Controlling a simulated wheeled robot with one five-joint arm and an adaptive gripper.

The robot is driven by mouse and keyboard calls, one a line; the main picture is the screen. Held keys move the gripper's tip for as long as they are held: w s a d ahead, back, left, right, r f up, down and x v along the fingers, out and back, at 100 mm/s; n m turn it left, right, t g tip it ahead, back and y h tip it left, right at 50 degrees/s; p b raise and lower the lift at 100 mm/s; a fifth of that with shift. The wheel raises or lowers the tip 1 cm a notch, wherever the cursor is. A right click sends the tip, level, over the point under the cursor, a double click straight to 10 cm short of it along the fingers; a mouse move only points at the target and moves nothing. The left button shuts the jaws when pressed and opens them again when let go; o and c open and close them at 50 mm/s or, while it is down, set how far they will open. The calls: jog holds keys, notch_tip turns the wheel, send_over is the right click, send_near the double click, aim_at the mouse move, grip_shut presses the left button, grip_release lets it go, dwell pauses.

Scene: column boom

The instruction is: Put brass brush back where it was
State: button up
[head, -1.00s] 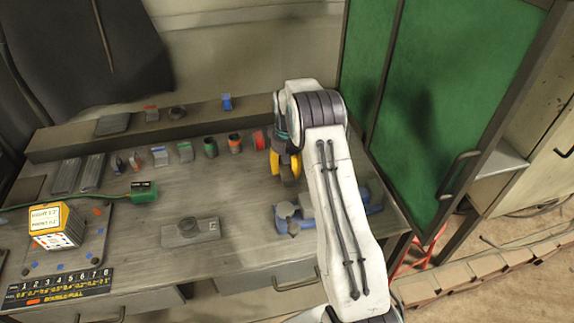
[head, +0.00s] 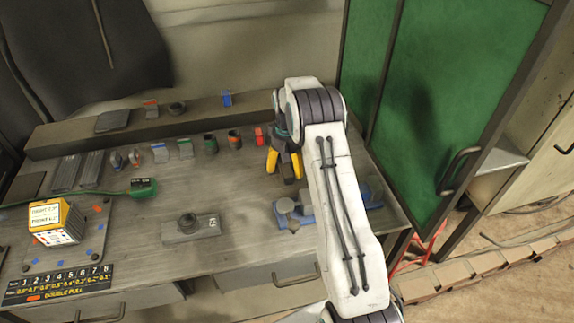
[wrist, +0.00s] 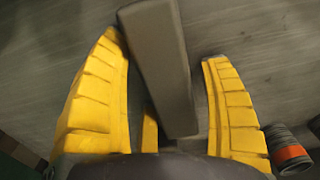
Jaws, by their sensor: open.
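In the head view a dark shape between the fingers is too small to make out.
A red item (head: 260,137) and an orange-banded cylinder (head: 234,139) stand left of the gripper; the cylinder also shows in the wrist view (wrist: 290,150). A blue fixture (head: 292,213) is in front. A grey block (head: 190,228) lies left. The green cabinet door (head: 440,100) stands right.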

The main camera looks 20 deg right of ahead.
jog(key=shift+r, duration=0.1)
notch_tip(320, 180, up, 9)
jog(key=shift+r+b, duration=0.2)
jog(key=shift+b, duration=0.1)
jog(key=shift+w+r+b, duration=0.1)
jog(key=shift+r+b, duration=0.4)
jog(key=shift+r, duration=0.25)
jog(key=s+a+r+n+t, duration=0.1)
jog(key=s+a+r, duration=0.3)
jog(key=s+r, duration=0.3)
jog(key=s+a+r+t, duration=0.1)
jog(key=s+a+r, duration=0.3)
jog(key=s+r, duration=0.25)
jog(key=s+a+f+t, duration=0.1)
jog(key=s+a+f, duration=0.1)
jog(key=s, duration=0.8)
jog(key=s+a+f+n+t, duration=0.1)
jog(key=s+a+f, duration=0.1)
jog(key=s, duration=0.8)
jog(key=shift+s+a, duration=0.3)
jog(key=shift+s, duration=0.05)
